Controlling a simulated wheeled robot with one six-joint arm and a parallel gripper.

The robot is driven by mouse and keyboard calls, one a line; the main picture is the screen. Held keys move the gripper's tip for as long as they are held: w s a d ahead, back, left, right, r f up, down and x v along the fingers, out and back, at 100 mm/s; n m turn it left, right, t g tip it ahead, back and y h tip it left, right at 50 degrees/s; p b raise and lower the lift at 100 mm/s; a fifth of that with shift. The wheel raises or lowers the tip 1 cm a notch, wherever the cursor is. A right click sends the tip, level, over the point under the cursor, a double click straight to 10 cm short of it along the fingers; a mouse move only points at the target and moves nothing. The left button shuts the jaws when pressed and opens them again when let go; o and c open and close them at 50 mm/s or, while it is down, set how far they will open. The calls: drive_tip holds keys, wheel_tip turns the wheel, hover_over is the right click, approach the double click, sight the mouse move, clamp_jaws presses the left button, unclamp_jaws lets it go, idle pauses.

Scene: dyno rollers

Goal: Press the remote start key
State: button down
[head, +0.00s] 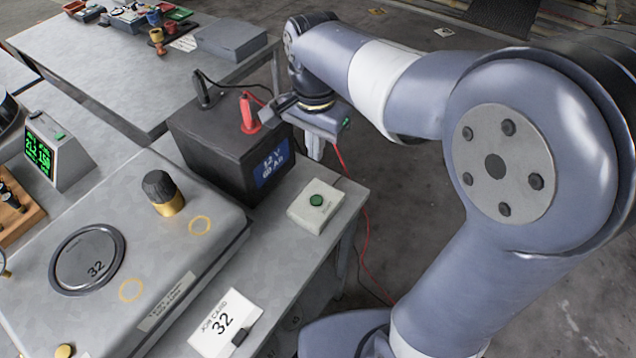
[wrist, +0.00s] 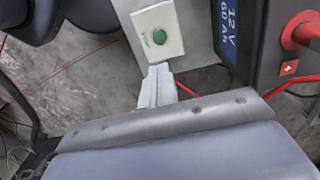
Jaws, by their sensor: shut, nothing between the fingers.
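A small off-white box with a round green button, which looks like the start key (head: 316,200), sits on the grey bench's right side, in front of the battery. In the wrist view the green key (wrist: 159,37) shows just beyond my fingertips. My gripper (head: 314,150) is shut and empty, pointing down beside the battery, behind and above the key box. In the wrist view my closed gripper (wrist: 158,72) points towards the key, and its tips look apart from the button. Small print on the box is too small to read.
A black 12 V battery (head: 225,150) with a red clamp (head: 248,112) and a black clamp (head: 207,92) stands close to my gripper. Red cable hangs by the bench edge.

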sight(316, 199)
drive_tip(key=shift+f, duration=0.1)
wheel_tip(316, 199, down, 14)
drive_tip(key=shift+r+p, duration=0.1)
drive_tip(key=shift+p, duration=0.2)
idle(0.3)
